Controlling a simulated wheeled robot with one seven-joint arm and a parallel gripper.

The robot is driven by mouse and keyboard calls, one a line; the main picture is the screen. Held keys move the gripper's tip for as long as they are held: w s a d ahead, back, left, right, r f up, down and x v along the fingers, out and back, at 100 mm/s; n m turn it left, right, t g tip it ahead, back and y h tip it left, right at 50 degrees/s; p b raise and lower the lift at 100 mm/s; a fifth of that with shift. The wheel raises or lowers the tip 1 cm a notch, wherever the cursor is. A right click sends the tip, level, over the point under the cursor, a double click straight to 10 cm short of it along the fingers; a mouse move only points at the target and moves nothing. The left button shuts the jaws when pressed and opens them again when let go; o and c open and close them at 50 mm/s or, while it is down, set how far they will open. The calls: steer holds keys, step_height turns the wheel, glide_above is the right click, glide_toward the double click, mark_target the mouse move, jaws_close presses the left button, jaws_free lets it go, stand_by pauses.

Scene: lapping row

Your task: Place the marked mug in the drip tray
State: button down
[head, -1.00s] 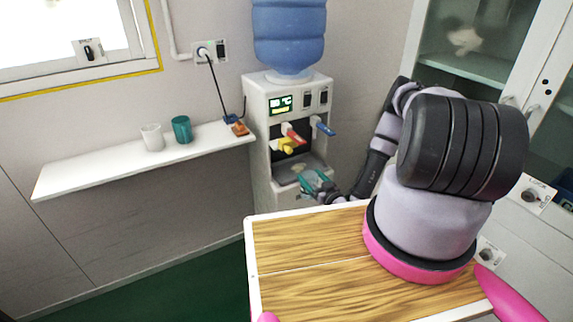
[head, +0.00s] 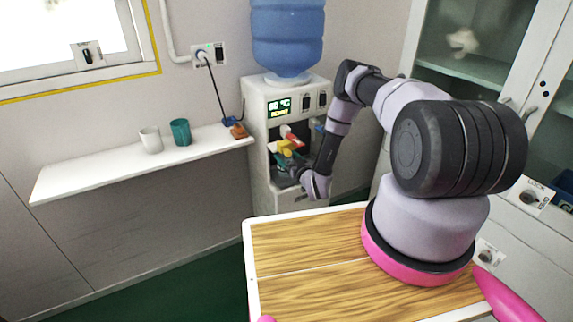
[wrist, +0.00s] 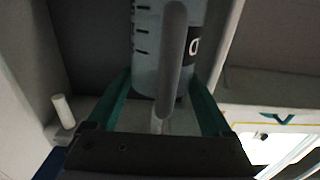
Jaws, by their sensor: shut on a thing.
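The marked mug, pale with short black marks and a dark label (wrist: 148,45), fills the middle of the wrist view with its grey handle towards the camera. My gripper's teal fingers (wrist: 160,88) are shut on it, one on each side. In the head view my gripper (head: 283,163) is in the dispenser's bay, just below the red and yellow taps. The mug cannot be made out there. The drip tray at the bottom of the bay is mostly hidden behind my gripper and wrist, so I cannot tell whether the mug touches it.
The water dispenser (head: 259,110) carries a blue bottle (head: 287,35). Red (head: 291,135) and yellow (head: 285,148) taps jut out close above my gripper. A shelf (head: 100,172) at left holds a white cup (head: 151,140) and a teal cup (head: 180,132). My wooden top (head: 300,245) is clear.

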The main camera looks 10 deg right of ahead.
mark_target(287, 163)
steer(key=shift+f, duration=1.75)
jaws_free()
steer(key=shift+f, duration=0.1)
steer(key=v, duration=1.2)
